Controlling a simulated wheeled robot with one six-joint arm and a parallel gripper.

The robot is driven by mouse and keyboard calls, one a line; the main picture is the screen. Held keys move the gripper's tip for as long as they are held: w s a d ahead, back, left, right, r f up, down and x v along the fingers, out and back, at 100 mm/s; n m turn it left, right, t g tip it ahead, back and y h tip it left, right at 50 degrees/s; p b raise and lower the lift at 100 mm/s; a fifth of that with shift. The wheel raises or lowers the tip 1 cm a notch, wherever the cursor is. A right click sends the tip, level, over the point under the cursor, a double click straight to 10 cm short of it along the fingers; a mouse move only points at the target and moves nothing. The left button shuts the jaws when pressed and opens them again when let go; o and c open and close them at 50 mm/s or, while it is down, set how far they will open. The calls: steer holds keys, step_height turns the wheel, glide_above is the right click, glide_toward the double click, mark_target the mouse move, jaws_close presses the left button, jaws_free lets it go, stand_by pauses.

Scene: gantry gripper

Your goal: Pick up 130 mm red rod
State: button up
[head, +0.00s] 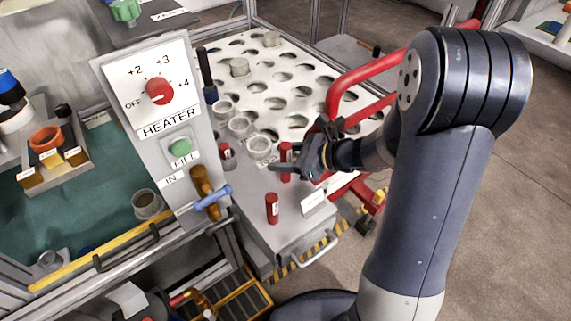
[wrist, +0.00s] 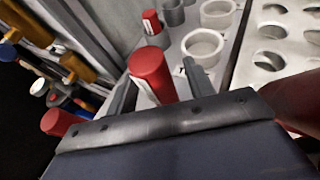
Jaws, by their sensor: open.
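Three red rods with white labels stand upright on the grey surface beside the heater panel. One red rod (head: 286,153) is at my gripper (head: 292,161). In the wrist view this rod (wrist: 148,66) rises between the two dark fingers of my gripper (wrist: 160,72), which are open around it. A second red rod (head: 272,208) stands nearer the front edge; it also shows at the lower left of the wrist view (wrist: 61,122). A third, shorter-looking red rod (head: 225,152) stands by the heater panel. The label lengths are too small to read.
The heater panel (head: 155,125) with its red knob rises to the left. Grey cups (head: 240,126) stand behind the rods. A white plate with holes (head: 290,75) lies beyond. A red tubular frame (head: 345,85) is near my arm. A blue-handled valve (head: 213,196) juts out at the front.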

steer(key=shift+w+a+f, duration=0.25)
steer(key=shift+a+f, duration=0.05)
steer(key=shift+a, duration=0.25)
steer(key=shift+c, duration=0.2)
jaws_close()
